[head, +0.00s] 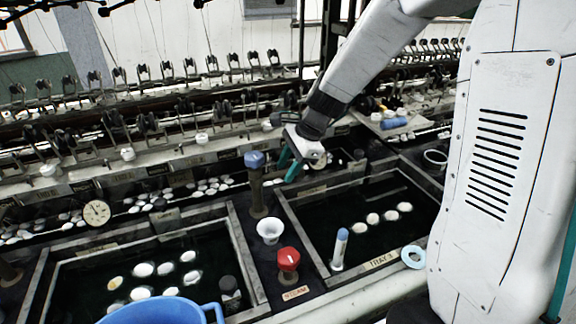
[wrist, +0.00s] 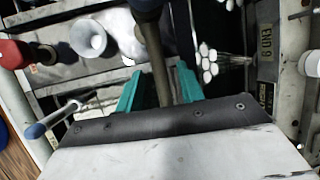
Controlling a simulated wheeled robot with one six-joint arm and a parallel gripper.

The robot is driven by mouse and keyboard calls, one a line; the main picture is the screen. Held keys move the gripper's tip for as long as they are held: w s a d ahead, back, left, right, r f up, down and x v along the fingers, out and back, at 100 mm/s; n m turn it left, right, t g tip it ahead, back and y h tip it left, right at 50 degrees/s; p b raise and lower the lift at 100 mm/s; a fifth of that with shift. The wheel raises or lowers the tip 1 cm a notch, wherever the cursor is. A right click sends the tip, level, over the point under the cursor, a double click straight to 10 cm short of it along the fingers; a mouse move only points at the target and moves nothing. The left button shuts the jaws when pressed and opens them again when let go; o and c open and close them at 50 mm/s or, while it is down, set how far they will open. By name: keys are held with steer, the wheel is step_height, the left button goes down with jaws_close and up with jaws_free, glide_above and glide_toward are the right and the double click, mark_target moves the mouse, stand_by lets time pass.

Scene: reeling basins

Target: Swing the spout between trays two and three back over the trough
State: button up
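A dark upright post with a blue cap (head: 256,180) stands between the two water trays in the head view. I take it for the spout's stand; I cannot make out a separate spout arm. My gripper (head: 287,168) is right of the post, its teal fingers apart and angled down-left, with a visible gap to it. In the wrist view a dark pipe, probably this post (wrist: 151,40), shows between the open fingers (wrist: 158,75). I cannot tell whether they touch it; nothing is clamped. The trough (head: 165,203) with white cocoons runs behind the trays.
A white funnel-shaped cup (head: 270,229) and a red knob (head: 288,262) stand in front of the post. A dial (head: 97,212) and blue basin (head: 160,308) are left. Reeling frames stand behind.

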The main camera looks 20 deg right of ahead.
jaws_close()
steer(key=shift+w, duration=0.2)
steer(key=w+a+n+g+h, duration=0.2)
steer(key=w+a+n+g, duration=0.4)
steer(key=n, duration=1.2)
steer(key=shift+w+a+g, duration=0.3)
steer(key=shift+w+a, duration=0.6)
steer(key=shift+w, duration=0.35)
jaws_free()
